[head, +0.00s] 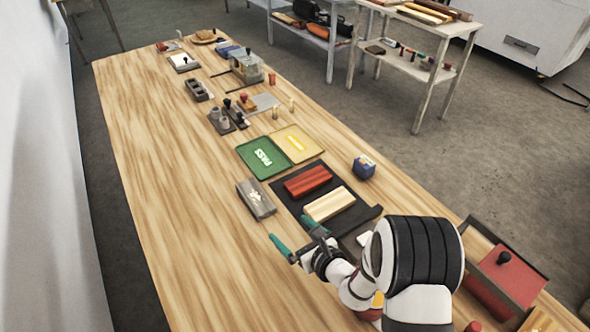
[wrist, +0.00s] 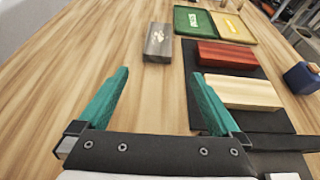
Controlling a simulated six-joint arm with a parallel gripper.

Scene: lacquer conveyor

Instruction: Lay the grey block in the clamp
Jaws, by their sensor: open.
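The grey block (head: 256,198) lies flat on the wooden table, left of the black mat. A pale mark shows on its top. In the wrist view the grey block (wrist: 158,42) lies ahead of my fingertips, roughly centred between them. My gripper (head: 287,227) has teal fingers spread apart and empty. It is on the near side of the block, apart from it. The wrist view also shows my gripper (wrist: 160,73) open with bare table between the fingers. I cannot tell for sure which fixture is the clamp; a grey metal fixture (head: 246,67) stands far up the table.
A red block (head: 308,181) and a pale wood block (head: 328,205) lie on the black mat (head: 287,204). Beyond are a green PASS tray (head: 263,157) and a yellow tray (head: 297,143). A blue container (head: 364,167) stands right. The table's left side is clear.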

